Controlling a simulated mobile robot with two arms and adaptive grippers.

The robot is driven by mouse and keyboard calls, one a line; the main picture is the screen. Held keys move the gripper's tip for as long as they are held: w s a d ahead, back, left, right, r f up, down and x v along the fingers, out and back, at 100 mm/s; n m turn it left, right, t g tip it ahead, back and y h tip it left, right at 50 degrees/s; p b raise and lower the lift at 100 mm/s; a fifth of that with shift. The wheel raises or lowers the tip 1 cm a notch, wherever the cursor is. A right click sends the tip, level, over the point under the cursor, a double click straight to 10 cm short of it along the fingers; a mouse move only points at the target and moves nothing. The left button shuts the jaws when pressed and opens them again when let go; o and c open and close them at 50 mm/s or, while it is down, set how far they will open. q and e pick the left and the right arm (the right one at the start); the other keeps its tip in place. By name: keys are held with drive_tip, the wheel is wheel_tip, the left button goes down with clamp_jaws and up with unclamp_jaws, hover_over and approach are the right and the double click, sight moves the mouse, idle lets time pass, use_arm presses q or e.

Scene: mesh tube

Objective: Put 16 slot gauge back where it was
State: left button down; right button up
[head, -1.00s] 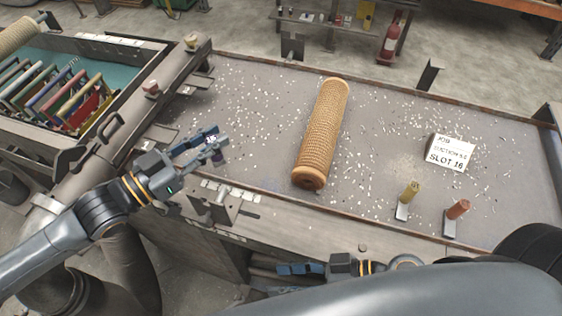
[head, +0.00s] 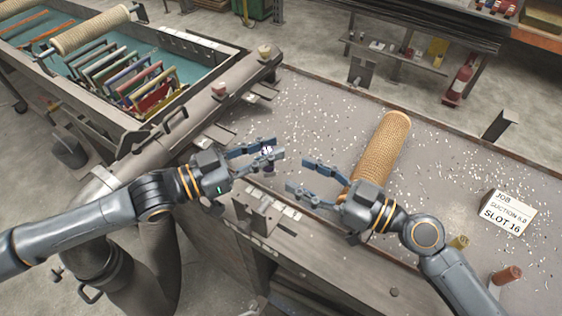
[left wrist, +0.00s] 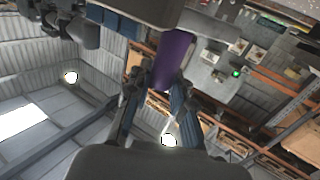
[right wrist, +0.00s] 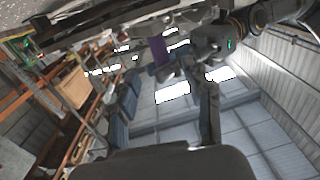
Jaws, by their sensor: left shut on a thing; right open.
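The slot gauge is a small purple piece with a pale marked top (head: 267,151), too small to read surely. My left gripper (head: 272,153) is shut on it, above the near left part of the bench. Its purple body also shows between the fingers in the left wrist view (left wrist: 172,58). My right gripper (head: 306,177) is open and empty, just right of the left gripper and facing it, apart from the gauge. In the right wrist view the purple gauge (right wrist: 157,52) is beyond the open fingers.
A tan mesh tube (head: 385,145) lies on the speckled bench, partly behind my right gripper. A card (head: 507,212) reads "SLOT 16". An olive plug (head: 459,242) and a red-brown plug (head: 507,275) stand near the front edge. Coloured frames stand in a teal tray (head: 195,68) at left.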

sight(274, 171)
drive_tip(key=x, duration=0.7)
drive_tip(key=shift+w+a, duration=0.1)
drive_tip(key=shift+a, duration=0.05)
drive_tip(key=shift+c, duration=0.2)
clamp_jaws()
use_arm(q)
drive_tip(key=c, duration=1.1)
unclamp_jaws()
use_arm(e)
drive_tip(key=shift+r, duration=0.1)
